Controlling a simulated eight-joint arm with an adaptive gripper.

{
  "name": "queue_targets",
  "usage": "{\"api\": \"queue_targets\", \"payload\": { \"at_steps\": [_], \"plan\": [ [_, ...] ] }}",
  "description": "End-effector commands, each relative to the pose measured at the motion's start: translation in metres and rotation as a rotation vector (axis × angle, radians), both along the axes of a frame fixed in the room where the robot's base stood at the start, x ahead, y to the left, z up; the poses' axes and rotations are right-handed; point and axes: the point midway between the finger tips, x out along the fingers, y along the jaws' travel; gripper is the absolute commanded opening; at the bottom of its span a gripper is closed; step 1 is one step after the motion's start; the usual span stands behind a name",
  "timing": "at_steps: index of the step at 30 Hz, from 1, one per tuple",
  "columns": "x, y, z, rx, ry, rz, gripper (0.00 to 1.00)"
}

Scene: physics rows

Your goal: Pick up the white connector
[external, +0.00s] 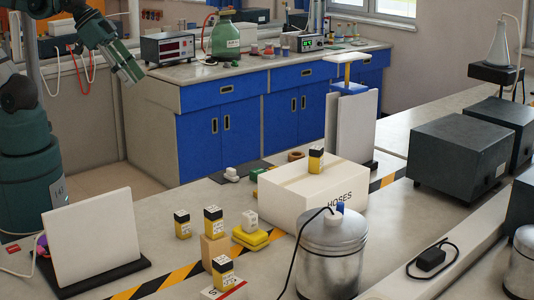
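A second white block (249,222) with markings stands on a stack of yellow pieces nearer the camera; I cannot tell for certain which of the two is the white connector. My gripper (132,74) is at the upper left, high above the bench and well away from both white pieces. It is small and seen from the side, so its fingers cannot be made out clearly. Nothing is visibly held.
A cardboard box (290,203) marked HOSES, with a yellow-black bottle on top, stands right of the white pieces. A metal canister (331,260) is in front. Several yellow-black bottles stand around a tan block (214,250). A white panel (92,238) stands at left.

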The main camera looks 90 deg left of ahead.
Motion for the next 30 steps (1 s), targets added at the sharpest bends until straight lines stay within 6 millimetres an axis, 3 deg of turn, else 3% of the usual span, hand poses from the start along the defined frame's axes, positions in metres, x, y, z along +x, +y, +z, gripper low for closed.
{"api": "queue_targets", "payload": {
  "at_steps": [16, 30],
  "plan": [
    [0.004, 0.001, 0.0, 0.008, 0.009, -0.008, 0.33],
    [0.045, 0.014, -0.006, 0.074, 0.092, -0.087, 0.33]
  ]
}}
